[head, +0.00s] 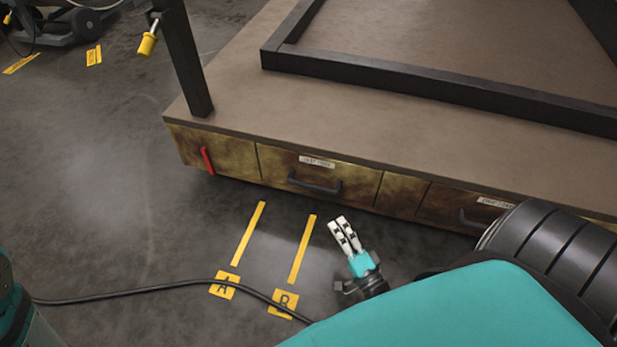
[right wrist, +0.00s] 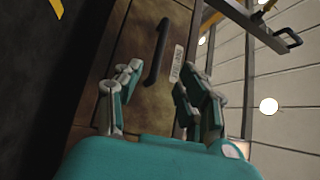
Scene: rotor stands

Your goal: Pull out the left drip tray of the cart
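The left drip tray (head: 275,169) is a worn brass-coloured drawer front in the cart's side, flush with the panels around it. It has a dark bar handle (head: 315,186) and a white label above. My right gripper (head: 341,224) is in front of and below that handle, apart from it. In the right wrist view my right gripper (right wrist: 162,80) is open and empty. The dark handle (right wrist: 157,52) shows ahead, between the finger directions, with the label beside it. My left gripper is out of view.
The cart (head: 230,105) has a brown top with a black frame and post. A second tray (head: 445,203) is to the right, partly behind my arm. A red lever (head: 206,160) is at the cart's left end. A black cable (head: 150,292) crosses the floor near yellow A and B markings.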

